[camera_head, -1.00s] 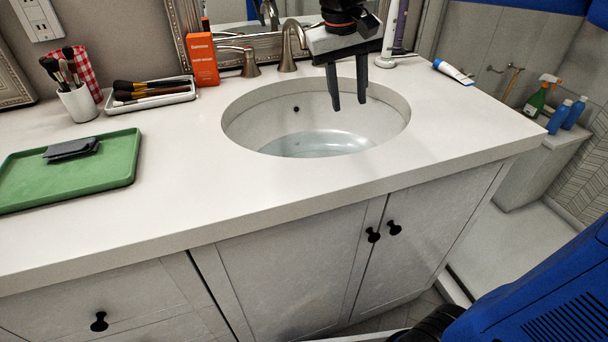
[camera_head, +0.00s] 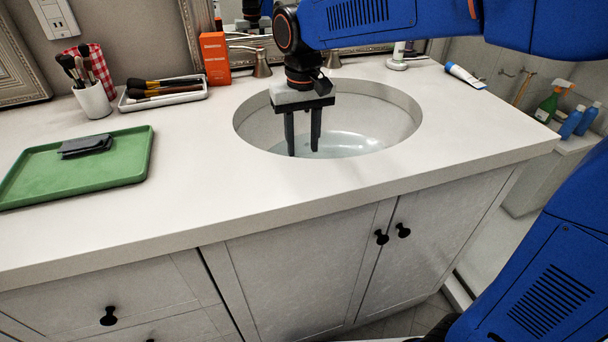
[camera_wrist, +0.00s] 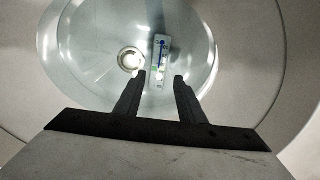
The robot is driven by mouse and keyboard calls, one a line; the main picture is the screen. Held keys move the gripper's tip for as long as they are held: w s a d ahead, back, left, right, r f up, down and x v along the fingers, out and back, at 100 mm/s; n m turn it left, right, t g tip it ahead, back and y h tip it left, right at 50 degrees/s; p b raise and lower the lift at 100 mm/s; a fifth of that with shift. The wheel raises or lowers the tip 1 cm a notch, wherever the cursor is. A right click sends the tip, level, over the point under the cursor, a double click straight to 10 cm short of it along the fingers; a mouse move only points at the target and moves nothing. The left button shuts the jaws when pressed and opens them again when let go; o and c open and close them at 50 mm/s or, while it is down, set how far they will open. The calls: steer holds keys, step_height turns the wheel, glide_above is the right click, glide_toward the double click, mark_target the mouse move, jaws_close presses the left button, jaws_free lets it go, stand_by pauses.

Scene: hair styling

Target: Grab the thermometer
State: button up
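The thermometer (camera_wrist: 161,50) is a small white strip with blue and green marks. In the wrist view it lies at the bottom of the sink basin (camera_wrist: 85,60), just right of the round drain (camera_wrist: 130,60). The head view does not show it clearly. My gripper (camera_head: 303,152) points down over the left part of the sink (camera_head: 392,110), its fingers overlapping the basin. In the wrist view my gripper (camera_wrist: 160,78) is open and empty. The thermometer's lower end shows between the fingertips. I cannot tell the height left between them.
The sink rim surrounds my fingers. An orange box (camera_head: 215,58) and a faucet stand behind it. To the left are a brush tray (camera_head: 128,104), a brush cup (camera_head: 93,100) and a green tray (camera_head: 120,170) holding a dark cloth. A tube (camera_head: 466,75) lies right.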

steer(key=shift+d+f, duration=0.15)
steer(key=shift+f, duration=3.75)
jaws_close()
